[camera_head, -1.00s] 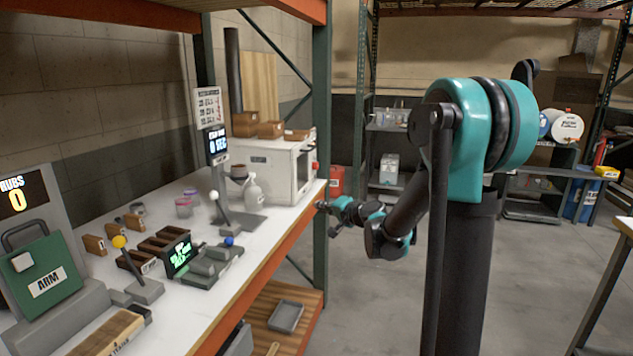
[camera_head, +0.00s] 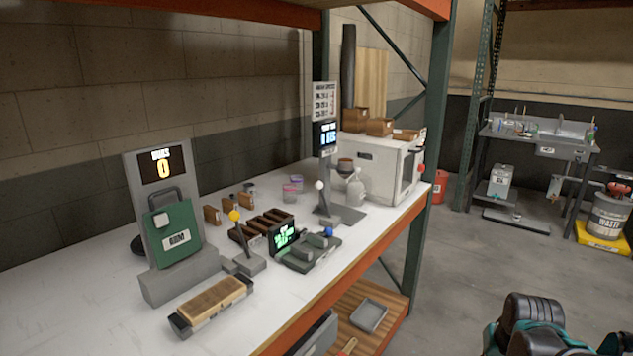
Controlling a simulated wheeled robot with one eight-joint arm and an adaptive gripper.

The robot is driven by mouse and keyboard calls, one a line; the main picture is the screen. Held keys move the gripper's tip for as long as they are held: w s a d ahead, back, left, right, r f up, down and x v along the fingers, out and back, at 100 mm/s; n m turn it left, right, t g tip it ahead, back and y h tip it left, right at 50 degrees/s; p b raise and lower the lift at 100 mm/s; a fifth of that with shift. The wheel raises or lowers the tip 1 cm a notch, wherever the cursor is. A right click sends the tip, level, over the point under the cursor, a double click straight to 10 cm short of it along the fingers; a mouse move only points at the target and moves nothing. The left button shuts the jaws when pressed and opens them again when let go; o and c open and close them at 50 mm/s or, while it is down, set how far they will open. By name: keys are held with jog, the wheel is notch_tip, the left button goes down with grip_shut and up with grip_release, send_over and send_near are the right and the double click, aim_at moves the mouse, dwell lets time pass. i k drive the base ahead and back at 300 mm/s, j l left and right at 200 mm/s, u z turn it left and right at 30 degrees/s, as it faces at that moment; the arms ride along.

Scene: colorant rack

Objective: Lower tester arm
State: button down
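The rub tester stands on the left of the white bench. Its green tester arm (camera_head: 177,236), labelled "ARM", has a dark handle on top and stands raised and nearly upright against the grey backboard. The display (camera_head: 162,167) above it reads "RUBS 0". The grey tester base (camera_head: 178,278) is below the arm. A tan-topped block (camera_head: 212,303) lies on the bench in front of it. My gripper is not in view; only teal and black parts of my arm show at the bottom right corner.
A yellow-knobbed lever (camera_head: 235,216), brown trays (camera_head: 265,227) and a small green-lit device (camera_head: 285,235) stand right of the tester. A white oven-like box (camera_head: 380,170) is farther back. The orange bench edge (camera_head: 340,285) and green rack post (camera_head: 430,150) border open floor on the right.

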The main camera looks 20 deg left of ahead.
aim_at(171, 243)
jog(key=u, duration=1.25)
jog(key=k+j+u, duration=0.1)
jog(key=u, duration=0.25)
jog(key=k+u, duration=0.1)
jog(key=u, duration=0.2)
jog(key=i, duration=0.25)
jog(key=k+l, duration=0.2)
jog(key=k, duration=0.2)
